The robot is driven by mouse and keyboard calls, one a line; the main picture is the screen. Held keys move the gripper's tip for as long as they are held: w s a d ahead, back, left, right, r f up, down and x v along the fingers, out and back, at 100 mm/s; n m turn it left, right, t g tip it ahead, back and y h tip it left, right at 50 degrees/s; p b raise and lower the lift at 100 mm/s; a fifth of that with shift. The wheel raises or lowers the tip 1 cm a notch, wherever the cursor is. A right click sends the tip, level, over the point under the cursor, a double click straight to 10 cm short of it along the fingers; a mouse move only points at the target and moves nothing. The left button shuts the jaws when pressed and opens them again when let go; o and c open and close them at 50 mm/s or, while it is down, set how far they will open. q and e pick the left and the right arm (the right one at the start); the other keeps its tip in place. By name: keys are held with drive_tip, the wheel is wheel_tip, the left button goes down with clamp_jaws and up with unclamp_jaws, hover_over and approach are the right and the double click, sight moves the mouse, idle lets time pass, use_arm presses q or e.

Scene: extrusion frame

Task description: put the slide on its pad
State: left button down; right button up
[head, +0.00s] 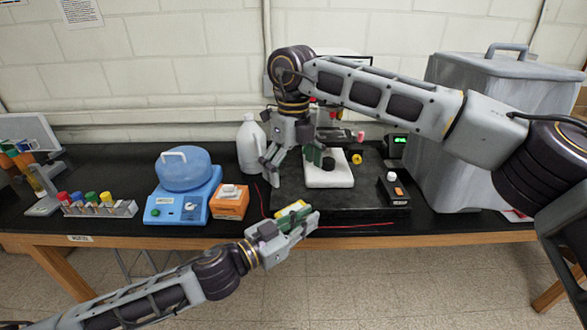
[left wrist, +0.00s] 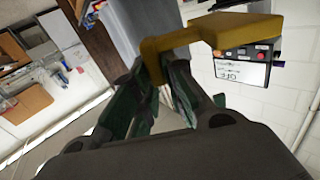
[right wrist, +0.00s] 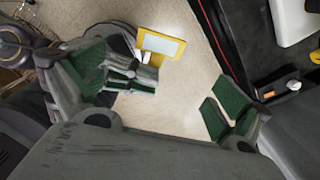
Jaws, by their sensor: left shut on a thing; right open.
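The slide (head: 292,209) is a flat yellow frame. My left gripper (head: 300,221) is shut on it, above the front edge of the bench. In the left wrist view the yellow slide (left wrist: 222,34) sticks out from between the fingers. In the right wrist view the slide (right wrist: 163,45) shows a pale window and tilts at the left fingertips. My right gripper (head: 270,165) is open and empty, higher and farther back, beside the microscope. In the right wrist view its green-padded fingers are spread apart. I cannot tell which surface is the pad.
The microscope's white base (head: 330,178) stands on a black board (head: 300,203). A small black switch box (head: 394,190) sits at the board's right. An orange box (head: 231,205), a blue centrifuge (head: 182,200) and a tube rack (head: 105,209) stand left. A grey bin (head: 455,150) blocks the right.

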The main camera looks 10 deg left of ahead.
sight(294, 208)
drive_tip(key=shift+f, duration=0.1)
drive_tip(key=shift+f, duration=5.95)
drive_tip(key=c, duration=0.9)
use_arm(q)
drive_tip(key=c, duration=1.4)
unclamp_jaws()
use_arm(e)
drive_tip(key=shift+c, duration=0.3)
use_arm(q)
drive_tip(key=shift+o, duration=0.2)
drive_tip(key=shift+w, duration=0.1)
